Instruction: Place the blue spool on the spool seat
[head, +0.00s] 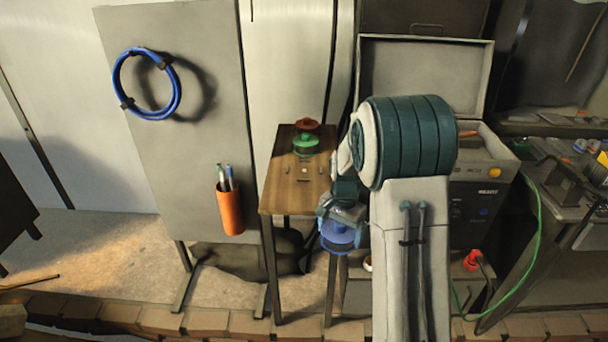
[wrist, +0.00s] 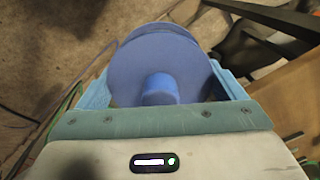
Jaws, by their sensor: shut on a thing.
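My gripper (head: 340,218) is shut on the blue spool (head: 338,238) and holds it in the air, just off the front right of the small wooden table (head: 283,194). In the wrist view the blue spool (wrist: 165,65) sits between the two light blue fingers, its round flange and short hub facing the camera. A green spool (head: 305,145) with a red-brown spool (head: 306,124) above it stands at the back of the table. Small fittings (head: 304,172) show on the bare tabletop in front of them. I cannot tell for certain which part is the spool seat.
A grey board with a blue cable ring (head: 120,80) and an orange pen holder (head: 230,208) stands left of the table. A grey machine with a raised lid (head: 420,75) is behind my arm. A low brick edge (head: 240,327) runs along the front.

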